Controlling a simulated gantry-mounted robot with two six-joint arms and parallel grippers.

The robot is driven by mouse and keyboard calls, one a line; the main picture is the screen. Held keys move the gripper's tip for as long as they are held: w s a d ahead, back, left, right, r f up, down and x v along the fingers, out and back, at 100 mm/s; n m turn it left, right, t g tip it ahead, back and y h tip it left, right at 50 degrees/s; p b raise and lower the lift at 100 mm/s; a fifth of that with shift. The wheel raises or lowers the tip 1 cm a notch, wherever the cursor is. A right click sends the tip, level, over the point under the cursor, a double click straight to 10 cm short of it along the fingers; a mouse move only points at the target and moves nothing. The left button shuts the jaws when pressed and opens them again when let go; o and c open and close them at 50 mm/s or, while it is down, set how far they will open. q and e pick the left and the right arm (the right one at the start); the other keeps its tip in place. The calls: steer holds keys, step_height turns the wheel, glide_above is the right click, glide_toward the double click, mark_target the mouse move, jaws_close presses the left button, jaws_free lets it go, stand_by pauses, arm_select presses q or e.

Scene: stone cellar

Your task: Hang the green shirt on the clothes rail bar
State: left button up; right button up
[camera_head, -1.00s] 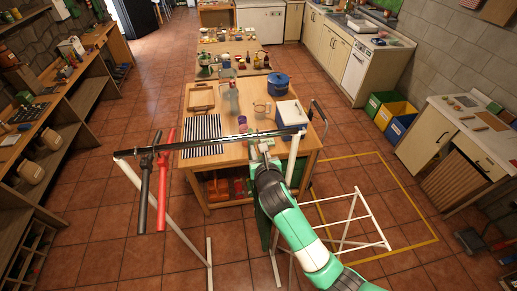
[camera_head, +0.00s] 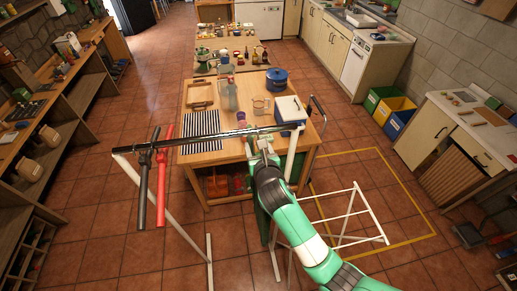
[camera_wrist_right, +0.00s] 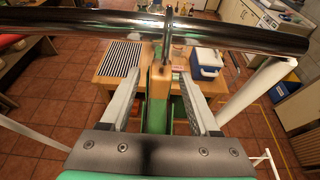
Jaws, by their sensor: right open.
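The clothes rail bar (camera_head: 205,138) is a dark, shiny tube on white posts and crosses the top of the right wrist view (camera_wrist_right: 90,24). The green shirt (camera_head: 263,222) hangs below the bar near its right end, partly hidden behind my right arm. Its wooden hanger (camera_wrist_right: 159,88) stands between my right fingers, with the metal hook (camera_wrist_right: 168,30) crossing the bar and seeming to loop over it. My right gripper (camera_wrist_right: 160,82) is open, its fingers apart on both sides of the hanger, just below the bar. My left gripper is out of view.
A black garment (camera_head: 143,190) and a red garment (camera_head: 162,182) hang near the bar's left end. A wooden table (camera_head: 205,157) with a striped mat, bottles and a cool box stands behind the rail. White lower rail frame (camera_head: 345,215) lies to the right.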

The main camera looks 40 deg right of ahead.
steer(key=v, duration=1.1)
steer(key=shift+s+a+r, duration=0.15)
steer(key=shift+s+a, duration=0.05)
steer(key=shift+s, duration=0.05)
steer(key=shift+d, duration=0.1)
